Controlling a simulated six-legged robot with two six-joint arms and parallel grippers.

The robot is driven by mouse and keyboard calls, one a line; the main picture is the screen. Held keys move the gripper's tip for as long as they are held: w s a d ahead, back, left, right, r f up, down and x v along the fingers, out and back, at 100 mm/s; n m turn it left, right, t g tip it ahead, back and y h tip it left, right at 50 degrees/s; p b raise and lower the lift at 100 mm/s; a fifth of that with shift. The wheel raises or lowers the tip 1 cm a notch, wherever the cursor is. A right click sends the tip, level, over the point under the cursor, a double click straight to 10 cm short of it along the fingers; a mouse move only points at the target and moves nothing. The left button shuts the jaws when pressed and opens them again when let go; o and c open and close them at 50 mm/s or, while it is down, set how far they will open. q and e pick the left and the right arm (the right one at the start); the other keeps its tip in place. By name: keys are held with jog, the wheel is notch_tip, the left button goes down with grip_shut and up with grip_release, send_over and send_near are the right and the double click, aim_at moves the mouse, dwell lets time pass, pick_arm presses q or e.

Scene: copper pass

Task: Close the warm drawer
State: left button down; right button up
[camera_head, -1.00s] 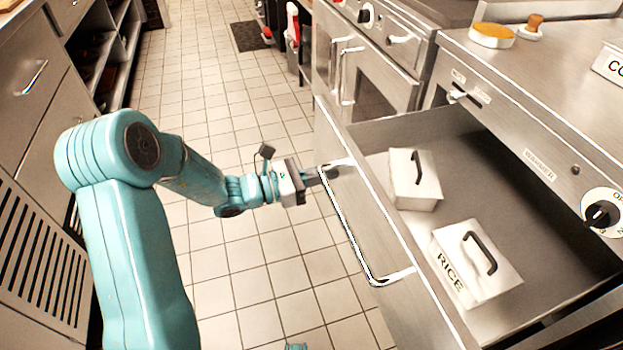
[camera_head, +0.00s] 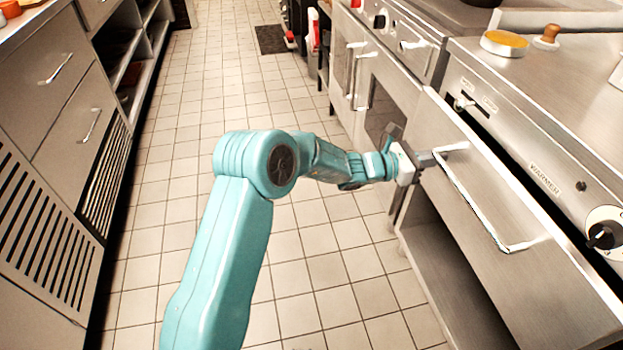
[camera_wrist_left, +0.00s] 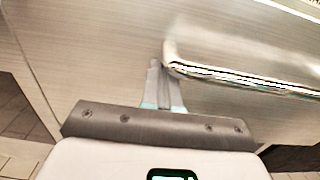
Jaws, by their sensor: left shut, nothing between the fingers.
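The warm drawer (camera_head: 500,205) is the steel front below the panel marked WARMER, on the right of the head view. It stands nearly closed, with a narrow dark gap along its top edge. Its bar handle (camera_head: 478,197) runs along the front. My left gripper (camera_head: 436,157) is shut and empty, with its fingers at the drawer front beside the far end of the handle. In the left wrist view the shut fingers (camera_wrist_left: 161,82) point at the drawer front (camera_wrist_left: 110,60), by the end of the handle (camera_wrist_left: 235,78). Whether they touch is hard to tell. My right gripper is not in view.
An open shelf space (camera_head: 450,280) lies under the drawer. An oven (camera_head: 375,90) stands beyond it. A round yellow-topped tin (camera_head: 504,43) and a wooden-handled tool (camera_head: 547,38) stand on the counter. The tiled aisle (camera_head: 215,110) is clear; cabinets (camera_head: 60,90) line the left.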

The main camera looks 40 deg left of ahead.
aim_at(451, 153)
pick_arm(q)
jog(key=x, duration=0.4)
jog(key=shift+d, duration=0.1)
jog(key=shift+d+r, duration=0.1)
jog(key=shift+r, duration=0.2)
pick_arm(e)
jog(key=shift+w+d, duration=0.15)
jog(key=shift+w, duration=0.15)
pick_arm(q)
jog(key=shift+r, duration=0.1)
